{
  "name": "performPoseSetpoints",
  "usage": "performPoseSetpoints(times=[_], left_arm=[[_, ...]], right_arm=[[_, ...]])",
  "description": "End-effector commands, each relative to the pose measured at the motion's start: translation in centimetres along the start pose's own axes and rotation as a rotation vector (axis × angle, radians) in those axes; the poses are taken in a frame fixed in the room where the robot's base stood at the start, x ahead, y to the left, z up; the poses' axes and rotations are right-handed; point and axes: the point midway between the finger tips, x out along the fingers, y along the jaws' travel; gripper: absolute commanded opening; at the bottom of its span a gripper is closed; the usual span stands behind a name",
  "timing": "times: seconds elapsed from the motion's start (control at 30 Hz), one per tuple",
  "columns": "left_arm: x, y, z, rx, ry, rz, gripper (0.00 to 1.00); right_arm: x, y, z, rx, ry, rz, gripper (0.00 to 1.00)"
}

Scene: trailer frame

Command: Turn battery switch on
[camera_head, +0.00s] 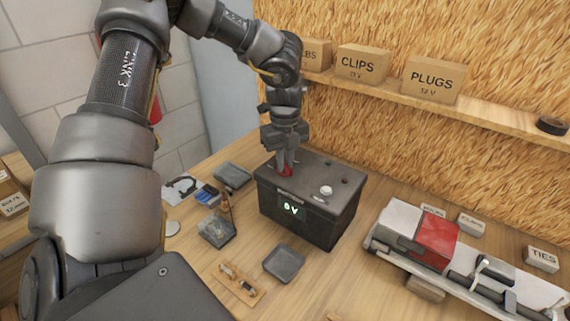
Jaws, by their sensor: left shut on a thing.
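A dark battery box (318,205) stands on the wooden bench near the middle of the view. Its front display (291,209) glows green and appears to read 0 V. A red switch (285,170) is on the left part of its top, and a pale round knob (326,191) sits to the right of it. My left gripper (285,160) points down over the box's top, with its fingers shut on the red switch. The fingers hide most of the switch, so its exact angle cannot be told. My right gripper is not in view.
Small grey trays (284,263) and loose parts lie left of and before the box. A trailer frame with a red block (435,240) lies to the right. A shelf (440,106) with labelled cartons (432,80) runs along the wall behind.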

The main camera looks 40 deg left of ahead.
Motion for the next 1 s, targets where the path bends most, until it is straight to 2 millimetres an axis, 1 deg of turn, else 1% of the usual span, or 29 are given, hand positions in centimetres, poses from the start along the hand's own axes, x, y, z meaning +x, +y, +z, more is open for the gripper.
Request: performPoseSetpoints(times=[0.13, 0.23, 0.5, 0.6, 0.9, 1.0], left_arm=[[0.1, 0.1, 0.0, 0.002, 0.001, 0.002, 0.00], [0.2, 0.1, 0.0, 0.049, 0.001, 0.002, 0.00], [0.2, 0.1, 0.0, 0.360, 0.000, 0.002, 0.00], [0.1, 0.1, 0.0, 0.433, 0.002, 0.002, 0.00], [0.1, 0.1, -0.1, 0.457, 0.003, 0.002, 0.00], [0.2, 0.0, -0.1, 0.526, 0.002, 0.001, 0.00]], right_arm=[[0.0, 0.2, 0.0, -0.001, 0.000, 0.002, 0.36], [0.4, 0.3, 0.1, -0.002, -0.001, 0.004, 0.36], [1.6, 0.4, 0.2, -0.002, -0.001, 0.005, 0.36], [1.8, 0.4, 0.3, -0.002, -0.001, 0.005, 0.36], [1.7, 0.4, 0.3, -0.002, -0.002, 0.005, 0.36], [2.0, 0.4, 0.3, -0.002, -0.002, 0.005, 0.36]])
